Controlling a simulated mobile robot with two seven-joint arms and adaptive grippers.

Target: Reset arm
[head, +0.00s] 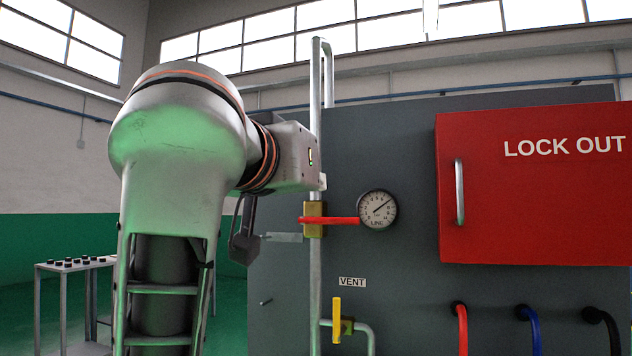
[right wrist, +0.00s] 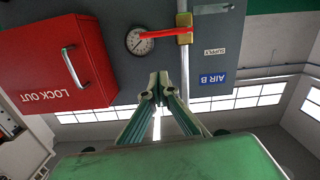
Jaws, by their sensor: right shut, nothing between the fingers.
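A large grey arm of mine, coming in from the left, fills the left of the head view. A dark part that looks like part of my left gripper (head: 245,238) hangs behind it. The rest of that gripper is hidden, so its opening cannot be judged. My right gripper (right wrist: 159,84) shows in the right wrist view, which looks upside down. Its fingers are together and empty, in front of the grey panel's top edge, apart from any object. I cannot make it out in the head view.
The grey panel (head: 408,235) carries a red lever (head: 335,220) on a vertical pipe, a gauge (head: 377,209), a yellow vent handle (head: 337,306) and a red lock-out box (head: 530,200). Coloured hoses hang at the lower right. A small table (head: 75,264) stands at the left.

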